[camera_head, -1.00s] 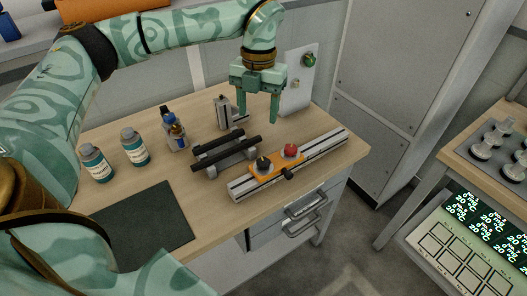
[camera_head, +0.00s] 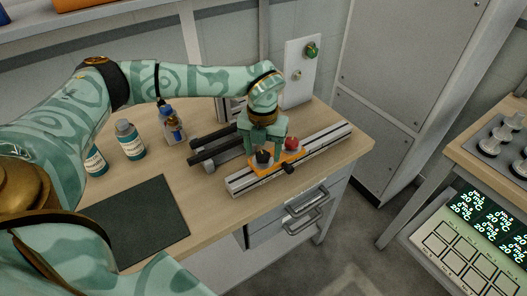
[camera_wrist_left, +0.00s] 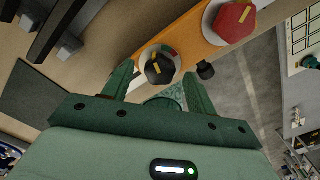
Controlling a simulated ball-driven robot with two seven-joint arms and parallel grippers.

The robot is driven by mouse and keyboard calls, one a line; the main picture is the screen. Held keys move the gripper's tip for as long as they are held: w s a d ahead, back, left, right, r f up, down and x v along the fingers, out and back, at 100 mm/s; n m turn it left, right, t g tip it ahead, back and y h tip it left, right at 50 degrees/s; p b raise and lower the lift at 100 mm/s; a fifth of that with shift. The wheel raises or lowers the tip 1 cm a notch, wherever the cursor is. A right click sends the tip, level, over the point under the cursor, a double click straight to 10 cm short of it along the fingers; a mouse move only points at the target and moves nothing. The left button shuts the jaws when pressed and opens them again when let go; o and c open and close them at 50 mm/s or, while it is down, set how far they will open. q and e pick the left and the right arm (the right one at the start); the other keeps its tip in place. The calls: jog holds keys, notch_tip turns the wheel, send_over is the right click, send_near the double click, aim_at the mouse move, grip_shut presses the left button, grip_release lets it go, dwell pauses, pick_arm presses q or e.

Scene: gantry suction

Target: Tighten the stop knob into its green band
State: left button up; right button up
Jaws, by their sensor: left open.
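The black knob (camera_head: 263,157) with a yellow pointer line sits on the orange carriage (camera_head: 292,157) of the metal rail. In the left wrist view the black knob (camera_wrist_left: 158,70) stands on a pale round dial with a small red and green band at its upper right. The pointer looks to lie left of that band. My left gripper (camera_head: 265,156) is open, pointing down, with its fingers on either side of the black knob; contact cannot be told. A red knob (camera_head: 292,143) sits beside it on the carriage. My right gripper is not in view.
A small black side knob (camera_head: 288,168) sticks out of the carriage's front. Dark bars (camera_head: 215,146) lie behind the rail (camera_head: 330,140). Bottles (camera_head: 131,140) and a dark mat (camera_head: 140,220) are at the left. A panel with a green button (camera_head: 311,50) stands behind.

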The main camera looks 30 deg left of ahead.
pick_arm(q)
jog(key=shift+f, duration=0.25)
jog(key=c, duration=1)
jog(key=m+p, duration=0.4)
jog(key=p, duration=0.1)
jog(key=shift+r+m+p, duration=0.3)
jog(key=shift+r, duration=0.05)
jog(key=shift+w+f+m, duration=0.1)
jog(key=shift+f+m, duration=0.15)
jog(key=shift+m, duration=0.05)
jog(key=o, duration=1)
